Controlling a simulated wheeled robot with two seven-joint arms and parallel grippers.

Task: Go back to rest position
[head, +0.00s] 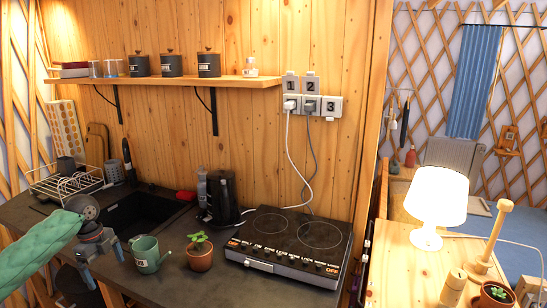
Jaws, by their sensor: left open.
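My left gripper (98,253) comes in from the lower left on a green-sleeved arm. It is open, with its fingers pointing down over the front edge of the dark counter, left of a green watering can (146,254). Nothing shows between its fingers. My right gripper is out of view.
The counter holds a potted plant (199,253), a two-plate hob (290,243), a black kettle (223,198), a sink (145,212) and a dish rack (66,183). A wooden shelf (180,83) hangs above. A lit lamp (436,200) stands on the wooden surface at right.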

